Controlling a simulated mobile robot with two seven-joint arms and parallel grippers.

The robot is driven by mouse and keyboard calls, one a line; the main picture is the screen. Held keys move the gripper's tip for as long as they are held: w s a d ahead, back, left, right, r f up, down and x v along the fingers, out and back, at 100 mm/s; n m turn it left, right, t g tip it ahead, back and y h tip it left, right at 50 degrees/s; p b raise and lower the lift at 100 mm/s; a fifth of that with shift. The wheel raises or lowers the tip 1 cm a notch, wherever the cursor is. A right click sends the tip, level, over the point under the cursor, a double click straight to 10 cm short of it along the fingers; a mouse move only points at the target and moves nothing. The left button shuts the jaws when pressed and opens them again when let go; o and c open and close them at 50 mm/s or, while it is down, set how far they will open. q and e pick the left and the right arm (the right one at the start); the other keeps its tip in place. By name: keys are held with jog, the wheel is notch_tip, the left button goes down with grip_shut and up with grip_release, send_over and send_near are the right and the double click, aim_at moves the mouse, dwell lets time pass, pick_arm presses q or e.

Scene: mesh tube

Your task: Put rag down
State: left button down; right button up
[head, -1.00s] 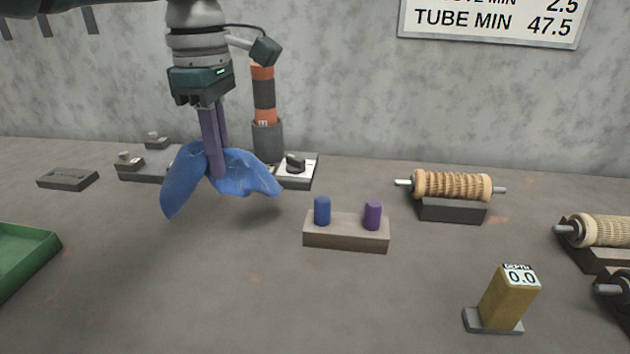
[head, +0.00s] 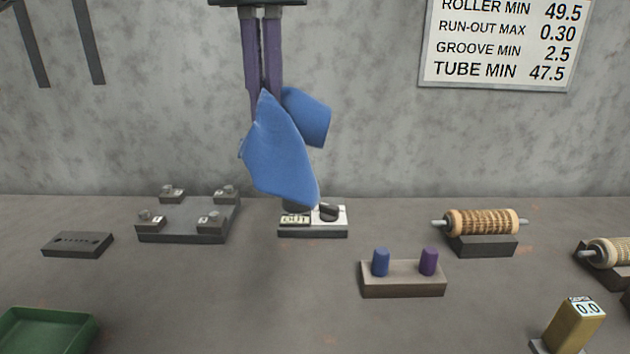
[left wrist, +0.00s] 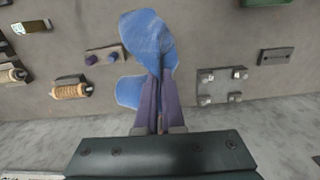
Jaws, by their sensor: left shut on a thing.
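A blue rag (head: 278,155) hangs folded from my left gripper (head: 266,92) in the head view, well above the table. The purple fingers are shut on its upper part, and two flaps droop to either side. The rag's lower tip overlaps the small white-topped station in the picture and hides part of it. In the left wrist view the rag (left wrist: 147,42) spreads beyond the tips of the left gripper (left wrist: 155,78). My right gripper is not in view.
A grey four-post plate (head: 188,222) and slotted block (head: 77,244) stand at left. A green tray (head: 45,332) is at front left. A peg block (head: 403,280), ribbed roller (head: 485,222) and yellow depth gauge (head: 573,325) stand at right. The table's front middle is clear.

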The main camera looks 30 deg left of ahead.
pick_arm(q)
notch_tip(320, 180, down, 20)
jog(key=b, duration=0.2)
jog(key=shift+d+r+b, duration=0.1)
jog(key=shift+b, duration=0.2)
jog(key=shift+c, duration=1.6)
grip_release()
jog(key=shift+r, duration=0.1)
notch_tip(320, 180, up, 10)
jog(key=p, duration=0.1)
